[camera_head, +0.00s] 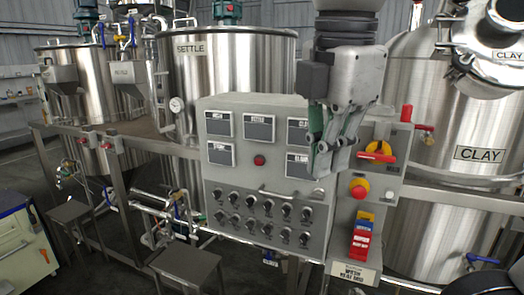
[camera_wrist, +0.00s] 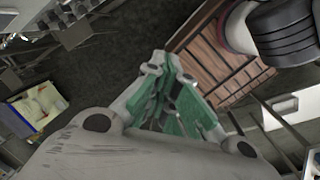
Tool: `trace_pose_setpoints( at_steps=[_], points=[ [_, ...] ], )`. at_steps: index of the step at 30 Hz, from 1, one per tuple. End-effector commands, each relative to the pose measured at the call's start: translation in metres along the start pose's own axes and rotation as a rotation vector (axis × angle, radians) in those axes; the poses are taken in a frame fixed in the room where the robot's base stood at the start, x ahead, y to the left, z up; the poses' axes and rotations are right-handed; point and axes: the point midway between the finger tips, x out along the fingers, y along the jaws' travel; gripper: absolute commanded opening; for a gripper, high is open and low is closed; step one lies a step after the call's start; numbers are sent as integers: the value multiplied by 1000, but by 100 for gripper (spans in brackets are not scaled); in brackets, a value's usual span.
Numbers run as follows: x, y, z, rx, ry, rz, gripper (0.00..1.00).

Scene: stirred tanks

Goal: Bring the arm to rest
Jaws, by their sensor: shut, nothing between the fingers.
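My gripper (camera_head: 328,160) hangs down from my arm in front of the control panel (camera_head: 280,175) in the head view. Its grey and green fingers are shut with nothing between them. In the wrist view the fingers (camera_wrist: 170,100) point away over the dark floor, also shut and empty. The gripper overlaps the panel's right-hand part and hides some of its labels. I cannot tell how far the fingers are from the panel face.
Steel tanks marked SETTLE (camera_head: 225,80) and CLAY (camera_head: 450,125) stand behind the panel. A red emergency button (camera_head: 359,189) and a red-handled switch (camera_head: 377,152) sit right of the gripper. Stools (camera_head: 187,268) stand at front left. A wooden pallet (camera_wrist: 215,55) shows in the wrist view.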

Motion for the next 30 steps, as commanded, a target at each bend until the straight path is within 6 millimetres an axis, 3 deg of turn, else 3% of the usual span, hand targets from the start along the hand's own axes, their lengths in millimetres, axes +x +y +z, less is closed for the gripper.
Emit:
trace_pose_setpoints(
  at_steps=[8,14,17,20,24,30],
  points=[
    [46,11,22,474,121,12,0],
    [74,17,64,835,178,23,0],
    [91,15,96,1061,204,38,0],
    [107,7,135,1299,224,63,0],
    [124,-18,187,1579,223,108,0],
    [130,-62,240,1863,180,169,0]
  ],
)
